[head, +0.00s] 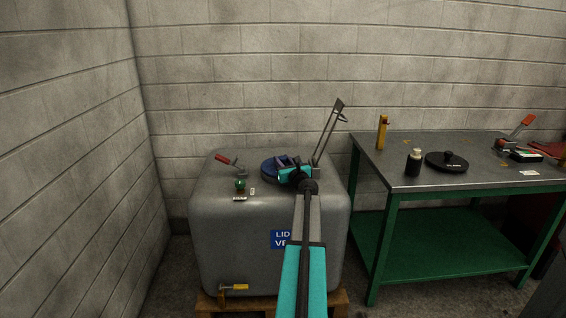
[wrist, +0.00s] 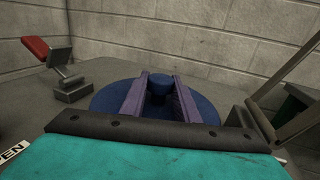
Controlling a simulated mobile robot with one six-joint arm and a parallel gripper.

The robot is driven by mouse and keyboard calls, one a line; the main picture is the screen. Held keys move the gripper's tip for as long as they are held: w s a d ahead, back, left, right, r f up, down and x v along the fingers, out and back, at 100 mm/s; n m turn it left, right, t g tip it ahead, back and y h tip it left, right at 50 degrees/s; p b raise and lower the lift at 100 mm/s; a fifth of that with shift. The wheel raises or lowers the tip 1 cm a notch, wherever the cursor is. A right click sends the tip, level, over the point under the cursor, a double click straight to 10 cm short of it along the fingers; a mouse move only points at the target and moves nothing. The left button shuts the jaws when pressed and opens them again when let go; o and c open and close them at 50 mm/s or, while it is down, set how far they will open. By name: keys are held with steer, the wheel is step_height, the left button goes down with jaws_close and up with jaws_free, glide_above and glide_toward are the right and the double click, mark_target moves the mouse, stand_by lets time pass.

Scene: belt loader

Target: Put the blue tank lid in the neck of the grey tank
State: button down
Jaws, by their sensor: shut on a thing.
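The blue tank lid (head: 268,167) is at the top of the grey tank (head: 215,206), towards its back. In the wrist view the blue lid (wrist: 118,96) lies flat below my fingers, with its round knob (wrist: 160,84) between them. My gripper (head: 288,161) is shut on this knob; it also shows in the wrist view (wrist: 159,86). The tank's neck is hidden under the lid and my gripper, so I cannot tell whether the lid is seated in it.
A red-handled lever (head: 229,162) and a green knob (head: 240,186) stand on the tank top, left of the lid. A green-framed bench (head: 430,183) at right carries a black lid (head: 447,162) and a dark bottle (head: 414,164).

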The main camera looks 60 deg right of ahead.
steer(key=shift+f, duration=0.1)
steer(key=c, duration=1.4)
jaws_free()
steer(key=shift+o, duration=0.2)
steer(key=shift+p+v, duration=0.55)
steer(key=shift+v, duration=5.5)
